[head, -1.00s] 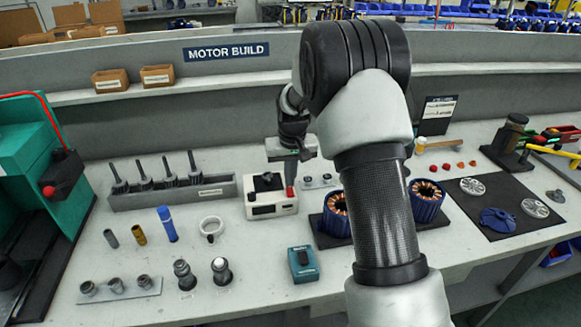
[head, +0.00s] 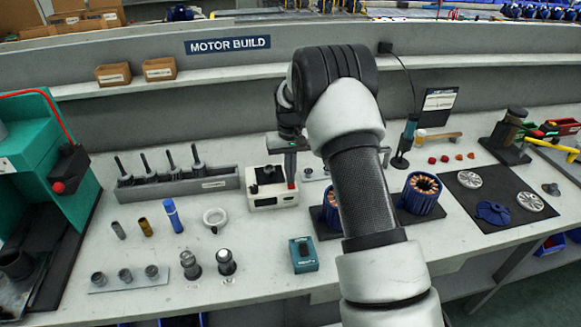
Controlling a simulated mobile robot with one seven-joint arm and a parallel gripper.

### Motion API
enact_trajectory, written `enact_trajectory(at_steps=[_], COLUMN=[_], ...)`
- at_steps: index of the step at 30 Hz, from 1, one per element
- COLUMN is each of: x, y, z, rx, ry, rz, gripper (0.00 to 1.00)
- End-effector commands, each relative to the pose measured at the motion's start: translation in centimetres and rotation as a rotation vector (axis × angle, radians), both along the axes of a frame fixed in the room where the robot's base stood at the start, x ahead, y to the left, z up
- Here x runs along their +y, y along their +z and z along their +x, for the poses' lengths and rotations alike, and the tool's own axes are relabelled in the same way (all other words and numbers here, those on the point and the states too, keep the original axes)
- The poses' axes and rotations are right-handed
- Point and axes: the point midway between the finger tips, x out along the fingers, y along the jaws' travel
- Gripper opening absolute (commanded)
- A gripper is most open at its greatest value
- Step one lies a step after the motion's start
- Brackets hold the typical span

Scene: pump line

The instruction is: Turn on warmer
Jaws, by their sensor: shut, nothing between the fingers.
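The warmer appears to be the small white box (head: 262,203) with a black top, standing mid-bench. My gripper (head: 291,179) points down over this right end. Its fingers are shut, with nothing seen between them. The fingertips are very small in the picture, and I cannot tell whether they touch the red part. My arm hides the bench just right of the warmer.
A grey rack (head: 180,188) with upright shafts stands left of the warmer. A white ring (head: 215,216) and a teal box (head: 303,255) lie in front. A copper-wound stator (head: 424,194) stands right of my arm. A teal press (head: 45,165) is at far left.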

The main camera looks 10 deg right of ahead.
Motion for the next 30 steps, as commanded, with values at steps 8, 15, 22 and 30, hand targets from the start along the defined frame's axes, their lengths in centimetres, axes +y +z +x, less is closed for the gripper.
enact_trajectory(at_steps=[8,15,22,30], x=[0.0,0.0,0.0,0.0], y=[-1.2,-1.3,-1.3,-1.3], z=[-0.1,-0.7,-1.9,-2.2], rx=[0.017,0.023,0.029,0.032], ry=[0.000,-0.001,-0.001,0.000], rz=[0.000,0.000,0.000,0.000], gripper=[0.00,0.00,0.00,0.00])
